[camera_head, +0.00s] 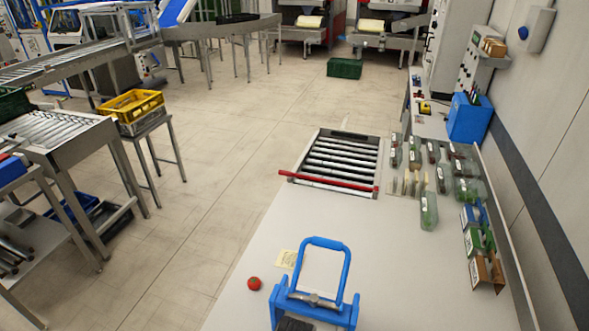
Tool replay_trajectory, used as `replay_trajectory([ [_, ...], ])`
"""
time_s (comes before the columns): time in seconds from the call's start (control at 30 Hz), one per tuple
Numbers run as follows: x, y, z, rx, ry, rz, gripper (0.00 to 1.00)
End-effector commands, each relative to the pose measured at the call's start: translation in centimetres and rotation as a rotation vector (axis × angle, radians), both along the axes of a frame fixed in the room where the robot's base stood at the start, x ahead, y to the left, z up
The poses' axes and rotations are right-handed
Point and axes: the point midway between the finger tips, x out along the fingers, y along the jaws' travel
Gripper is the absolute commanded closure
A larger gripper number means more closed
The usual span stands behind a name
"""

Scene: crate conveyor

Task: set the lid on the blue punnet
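I cannot make out a blue punnet or its lid for certain.
A red round fruit (254,283) and a paper slip (287,258) lie left of the blue frame. A roller section (340,162) with a red bar is further back. Bottles (429,211) and small cartons (479,255) line the right edge. The worktop's middle is clear.

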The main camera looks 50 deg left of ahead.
Motion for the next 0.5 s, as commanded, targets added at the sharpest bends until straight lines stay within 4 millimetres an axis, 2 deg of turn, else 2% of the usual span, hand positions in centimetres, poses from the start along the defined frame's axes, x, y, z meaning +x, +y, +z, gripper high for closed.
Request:
replay_trajectory([
  [0.3,0.00,0.00,0.00,0.000,0.000,0.000,1.00],
  [0.33,0.00,0.00,0.00,0.000,0.000,0.000,0.77],
  [0.5,0.00,0.00,0.00,0.000,0.000,0.000,0.47],
])
